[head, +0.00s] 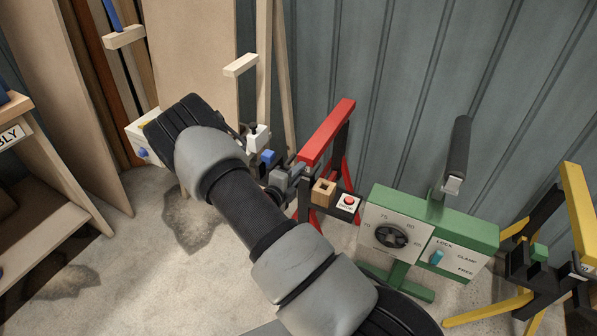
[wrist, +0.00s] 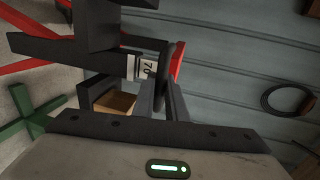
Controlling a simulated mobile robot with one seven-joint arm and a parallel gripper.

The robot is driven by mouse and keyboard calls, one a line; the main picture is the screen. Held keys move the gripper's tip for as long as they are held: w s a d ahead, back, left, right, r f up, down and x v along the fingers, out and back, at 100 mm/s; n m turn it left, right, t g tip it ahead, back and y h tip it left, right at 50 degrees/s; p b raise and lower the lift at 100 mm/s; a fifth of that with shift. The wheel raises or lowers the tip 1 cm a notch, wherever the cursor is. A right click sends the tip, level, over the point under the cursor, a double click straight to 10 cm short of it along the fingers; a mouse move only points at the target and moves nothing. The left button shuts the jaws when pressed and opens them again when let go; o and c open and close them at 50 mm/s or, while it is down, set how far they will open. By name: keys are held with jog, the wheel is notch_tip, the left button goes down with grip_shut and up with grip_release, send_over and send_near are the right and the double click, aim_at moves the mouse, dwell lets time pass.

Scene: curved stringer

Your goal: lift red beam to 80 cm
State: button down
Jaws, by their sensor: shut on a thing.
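The red beam (head: 327,132) sits on top of a red-legged stand with a dark upright, right of my arm in the head view. A strip of the beam shows behind my fingers in the wrist view (wrist: 178,62). My gripper (head: 290,178) is at the stand, just below the beam's near end. In the wrist view my gripper (wrist: 163,88) is shut on a dark part of the stand, beside a white label reading 70 (wrist: 148,68). The held part's exact shape is partly hidden by the fingers.
A small wooden box (head: 323,190) and a red button (head: 349,202) sit on the stand's low bar. A green stand (head: 470,222) with a dial, a LOCK lever and a dark padded beam is to the right. A yellow stand (head: 579,215) is beyond.

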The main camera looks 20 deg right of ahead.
notch_tip(320, 180, up, 12)
jog(key=p, duration=0.8)
jog(key=shift+f+p, duration=0.25)
jog(key=shift+p, duration=0.15)
jog(key=c, duration=1.8)
grip_release()
jog(key=shift+o, duration=0.2)
jog(key=shift+f, duration=0.1)
jog(key=p+v, duration=0.2)
jog(key=v, duration=1.5)
jog(key=shift+a, duration=0.2)
